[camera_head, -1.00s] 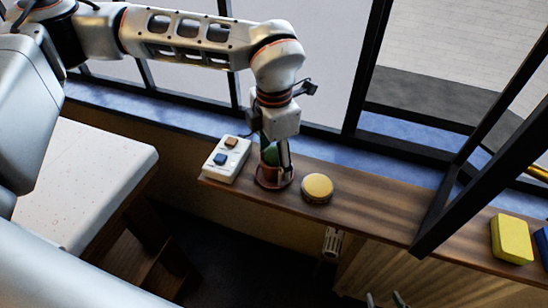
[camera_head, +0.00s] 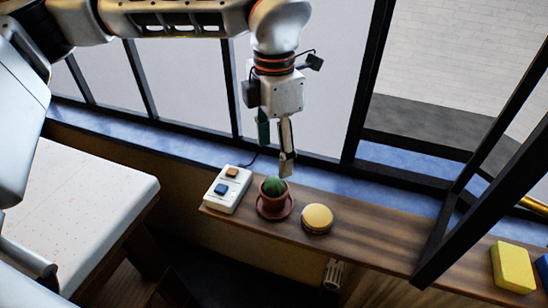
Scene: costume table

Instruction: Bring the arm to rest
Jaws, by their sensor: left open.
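My left arm comes in from the upper left, in front of the window. Its gripper (camera_head: 276,158) points down, open, just above a small green cactus (camera_head: 274,187) in a terracotta pot on a saucer. The pot stands upright on the wooden shelf and the gripper looks clear of it. One finger shows well; the other is partly hidden beneath the wrist. My right gripper is not in view.
Left of the pot is a white box with an orange and a blue button (camera_head: 227,190). Right of it lies a round yellow-topped object (camera_head: 317,218). A yellow block (camera_head: 513,266) sits far right on the wooden shelf (camera_head: 375,240). Dark window bars (camera_head: 366,85) stand close behind.

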